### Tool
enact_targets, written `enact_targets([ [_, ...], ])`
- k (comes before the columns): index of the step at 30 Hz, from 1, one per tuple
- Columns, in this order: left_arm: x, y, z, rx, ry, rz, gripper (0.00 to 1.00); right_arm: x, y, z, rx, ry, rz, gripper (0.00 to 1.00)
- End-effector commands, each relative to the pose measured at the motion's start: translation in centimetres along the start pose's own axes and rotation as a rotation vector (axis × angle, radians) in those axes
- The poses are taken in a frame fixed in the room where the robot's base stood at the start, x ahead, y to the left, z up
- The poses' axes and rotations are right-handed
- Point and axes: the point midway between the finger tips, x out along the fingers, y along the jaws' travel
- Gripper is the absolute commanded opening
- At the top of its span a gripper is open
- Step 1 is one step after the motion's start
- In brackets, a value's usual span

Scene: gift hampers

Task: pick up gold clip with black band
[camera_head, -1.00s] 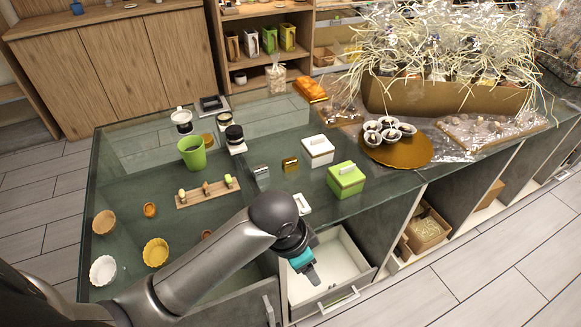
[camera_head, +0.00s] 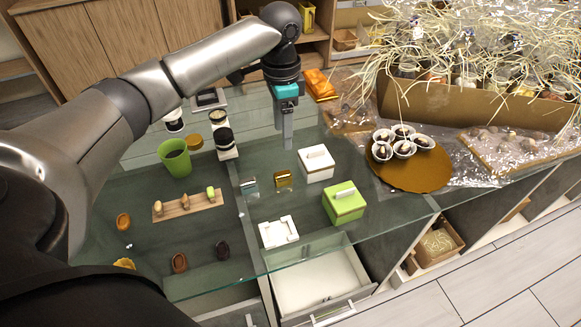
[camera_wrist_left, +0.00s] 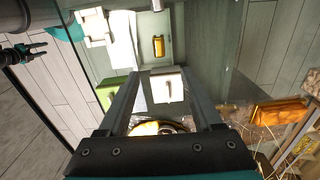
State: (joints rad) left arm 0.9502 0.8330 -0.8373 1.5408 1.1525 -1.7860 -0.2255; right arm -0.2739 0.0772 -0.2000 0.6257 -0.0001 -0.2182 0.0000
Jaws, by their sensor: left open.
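The gold clip with a black band (camera_head: 283,179) stands on the dark counter, between a silver clip (camera_head: 250,187) and a white lidded box (camera_head: 316,164). In the left wrist view the gold clip (camera_wrist_left: 158,46) lies beyond the fingertips, its dark centre showing. My left gripper (camera_head: 287,145) points down behind the gold clip, apart from it. It is open and empty; its two fingers (camera_wrist_left: 165,74) show apart in the left wrist view, with the white box (camera_wrist_left: 167,87) seen between them. A dark gripper, apparently my right one (camera_wrist_left: 38,52), shows small at the left edge there; its jaw state is unclear.
A green box (camera_head: 344,202) and a white square holder (camera_head: 278,232) stand in front of the gold clip. A round gold tray (camera_head: 410,178) with several small cups is to the right. An open drawer (camera_head: 322,285) juts out below the counter's front edge.

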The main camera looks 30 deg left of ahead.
Motion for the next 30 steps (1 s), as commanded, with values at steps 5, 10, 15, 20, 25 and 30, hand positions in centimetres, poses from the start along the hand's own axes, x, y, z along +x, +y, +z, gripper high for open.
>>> enact_targets([
  [5,3.9,0.1,0.1,-0.001,-0.005,0.002,0.66,1.0,-0.4,2.3,0.000,-0.031,-0.005,0.50],
  [10,7.4,0.1,0.1,-0.001,-0.003,0.001,0.66,1.9,-0.6,3.7,-0.001,-0.053,-0.008,0.50],
  [15,9.3,0.0,0.0,0.000,-0.001,-0.001,0.66,2.4,-0.5,3.3,-0.001,-0.046,-0.006,0.50],
  [20,9.9,0.0,0.0,0.001,-0.001,-0.001,0.66,2.6,-0.3,2.6,-0.001,-0.034,-0.003,0.50],
  [25,12.0,0.0,0.1,0.000,-0.002,0.000,0.66,3.5,-0.2,2.5,-0.001,-0.028,-0.002,0.50],
  [30,14.4,-0.1,0.1,0.000,0.000,-0.001,0.66,4.5,0.5,2.1,0.001,-0.018,0.008,0.50],
])
